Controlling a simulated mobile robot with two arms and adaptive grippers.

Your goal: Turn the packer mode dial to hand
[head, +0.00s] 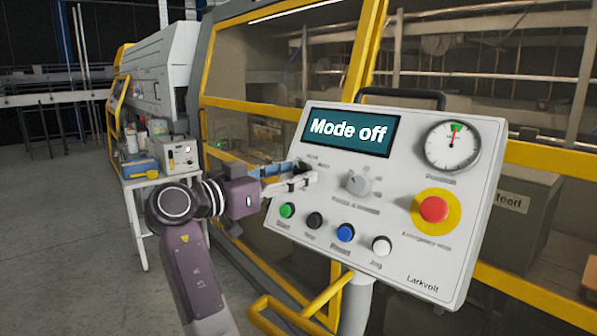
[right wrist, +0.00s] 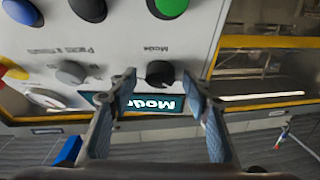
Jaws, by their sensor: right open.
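The grey control panel (head: 400,265) fills the right half of the head view, and its screen (head: 347,131) reads "Mode off". My right gripper (head: 308,172) reaches in from the left to the panel face, below the screen. In the right wrist view, the dark mode dial (right wrist: 160,72) shows upside down, with the label "Mode" beside it. The open fingers (right wrist: 158,82) point at the panel, one on each side of the dial, with gaps visible between. Whether they reach down around it I cannot tell. My left gripper is not in view.
A packs-a-minute knob (head: 358,185) sits right of my gripper. A row of buttons, including a green one (head: 287,210), lies below. A red emergency stop (head: 433,209) and a gauge (head: 450,147) are further right. A yellow rail (head: 290,315) stands in front.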

